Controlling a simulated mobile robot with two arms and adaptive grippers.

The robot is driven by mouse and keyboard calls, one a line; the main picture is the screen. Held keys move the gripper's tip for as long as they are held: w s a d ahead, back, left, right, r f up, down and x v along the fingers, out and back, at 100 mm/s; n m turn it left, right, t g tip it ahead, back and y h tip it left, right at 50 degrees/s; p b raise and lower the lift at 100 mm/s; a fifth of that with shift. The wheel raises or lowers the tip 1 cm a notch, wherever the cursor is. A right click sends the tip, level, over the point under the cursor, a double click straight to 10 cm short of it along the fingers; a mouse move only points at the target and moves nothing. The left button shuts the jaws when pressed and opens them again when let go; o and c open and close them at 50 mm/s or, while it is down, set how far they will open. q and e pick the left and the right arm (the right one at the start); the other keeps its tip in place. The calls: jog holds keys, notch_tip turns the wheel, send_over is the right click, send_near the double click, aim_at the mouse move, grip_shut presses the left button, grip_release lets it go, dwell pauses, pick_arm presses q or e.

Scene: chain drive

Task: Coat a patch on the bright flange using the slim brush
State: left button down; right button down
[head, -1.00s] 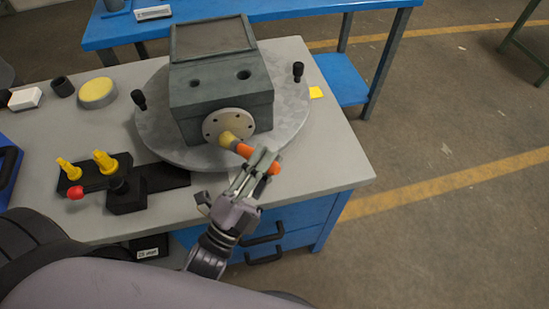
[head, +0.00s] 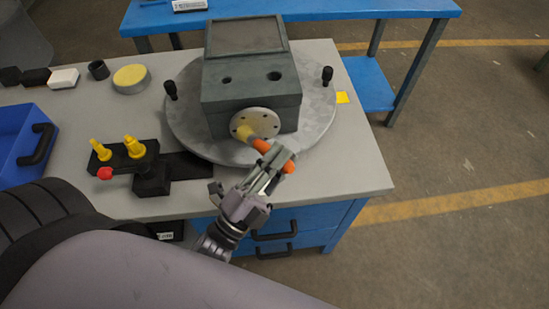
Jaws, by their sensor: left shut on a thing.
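The bright flange (head: 268,119) is a round, light metal disc with small holes on the front face of a dark grey gearbox-like housing (head: 250,90). My left gripper (head: 276,163) is shut on the slim brush (head: 260,146), which has an orange handle and a yellowish tip. The tip points up and left and overlaps the flange's face; I cannot tell whether it touches. The handle's orange end shows beyond my fingers. My right gripper is not in view.
The housing stands on a round grey plate (head: 190,120) with black knobs on the workbench (head: 350,170). A black fixture with yellow pegs (head: 135,146) and a red knob stands to the left. A yellow-topped round tin (head: 131,79) and a blue bin (head: 22,146) are further left.

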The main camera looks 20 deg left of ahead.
pick_arm(q)
jog(key=w+d, duration=0.3)
jog(key=d, duration=0.2)
jog(key=shift+w+d+p, duration=0.25)
jog(key=shift+w+p, duration=0.05)
jog(key=shift+w, duration=0.1)
jog(key=shift+r, duration=0.1)
jog(key=shift+s+a+p, duration=0.2)
jog(key=shift+s+a, duration=0.55)
jog(key=shift+a, duration=0.4)
jog(key=shift+s+a+p, duration=0.2)
jog(key=shift+s+a, duration=0.5)
jog(key=shift+a, duration=0.4)
jog(key=shift+s+a+p, duration=0.2)
jog(key=shift+s+a, duration=0.55)
jog(key=shift+a, duration=0.4)
